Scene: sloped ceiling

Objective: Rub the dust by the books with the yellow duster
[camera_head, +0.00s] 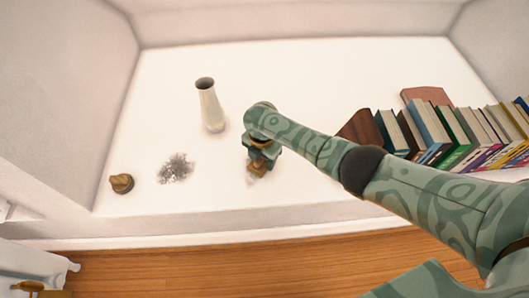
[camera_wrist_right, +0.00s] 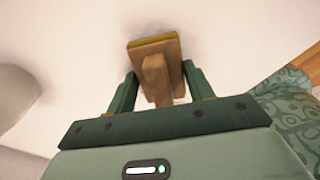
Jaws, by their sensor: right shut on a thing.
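My right gripper (camera_head: 260,158) is low over the white ledge, right of the vase and left of the books (camera_head: 440,130). It also shows in the right wrist view (camera_wrist_right: 155,92), its fingers shut on the handle of the yellow duster (camera_wrist_right: 153,48). The duster is a wooden block with a yellow edge. In the head view it is mostly hidden under the gripper, and I cannot tell whether it touches the ledge. A grey dust patch (camera_head: 175,168) lies left of the gripper, below the vase. Any dust close to the books is hidden or too faint to tell. My left gripper is not in view.
A white vase (camera_head: 211,108) stands upright behind the dust patch. A small brown object (camera_head: 121,183) sits on the ledge (camera_head: 320,75) at the left. My right forearm passes in front of the books. The back of the ledge is clear.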

